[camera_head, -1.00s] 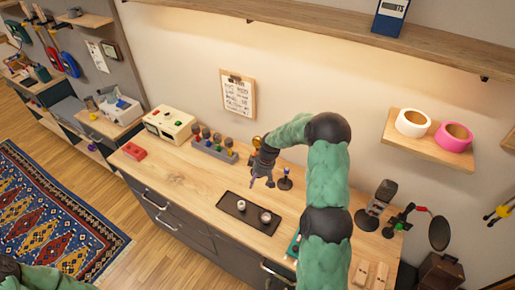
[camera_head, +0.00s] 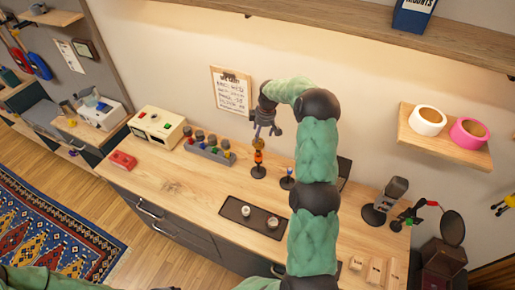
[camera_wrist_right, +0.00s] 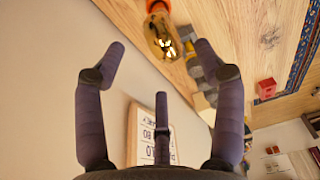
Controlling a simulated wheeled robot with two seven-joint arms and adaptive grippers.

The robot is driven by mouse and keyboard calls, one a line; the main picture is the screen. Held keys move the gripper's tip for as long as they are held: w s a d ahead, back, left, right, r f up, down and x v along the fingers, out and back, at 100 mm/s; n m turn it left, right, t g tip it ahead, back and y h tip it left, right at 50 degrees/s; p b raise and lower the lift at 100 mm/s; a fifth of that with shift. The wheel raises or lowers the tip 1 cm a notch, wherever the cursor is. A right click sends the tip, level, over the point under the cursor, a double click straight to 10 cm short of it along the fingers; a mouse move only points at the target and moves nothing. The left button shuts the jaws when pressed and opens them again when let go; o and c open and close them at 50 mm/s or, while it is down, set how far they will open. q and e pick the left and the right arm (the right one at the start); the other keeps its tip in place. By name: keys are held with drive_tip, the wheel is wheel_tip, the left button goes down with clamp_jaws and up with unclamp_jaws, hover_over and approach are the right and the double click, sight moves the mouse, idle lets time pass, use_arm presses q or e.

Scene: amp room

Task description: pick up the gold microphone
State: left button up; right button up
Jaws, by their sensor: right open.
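The gold microphone (camera_head: 258,158) appears to be the upright piece with a rounded gold head and orange below, on a round black base on the bench. Its shiny gold head (camera_wrist_right: 162,36) also shows in the right wrist view, beyond my open fingers and near the top edge. My right gripper (camera_head: 266,130) is open and empty, above the microphone and in front of the wall. Its spread fingers (camera_wrist_right: 155,62) show in the wrist view, apart from the microphone. My left gripper is out of view; only some green of my left arm shows at the lower left.
A grey rack (camera_head: 209,152) of coloured microphones stands left of the gold one. A dark tray (camera_head: 236,213) lies in front. A clipboard (camera_head: 231,92) hangs behind my gripper. Bench space at left front is clear.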

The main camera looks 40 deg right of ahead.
sight(258, 149)
drive_tip(key=shift+w+a+f, duration=0.1)
drive_tip(key=shift+w+f, duration=0.1)
drive_tip(key=shift+f, duration=0.35)
drive_tip(key=shift+w+f, duration=0.2)
drive_tip(key=shift+f, duration=0.3)
drive_tip(key=shift+f+p, duration=0.3)
drive_tip(key=shift+p, duration=0.1)
drive_tip(key=shift+w+a+f+p, duration=0.15)
drive_tip(key=shift+f+p, duration=0.25)
drive_tip(key=shift+f, duration=0.65)
drive_tip(key=shift+w+f+p, duration=0.1)
drive_tip(key=shift+f+p, duration=0.3)
drive_tip(key=shift+f, duration=0.65)
drive_tip(key=c, duration=1.4)
clamp_jaws()
drive_tip(key=shift+r, duration=0.1)
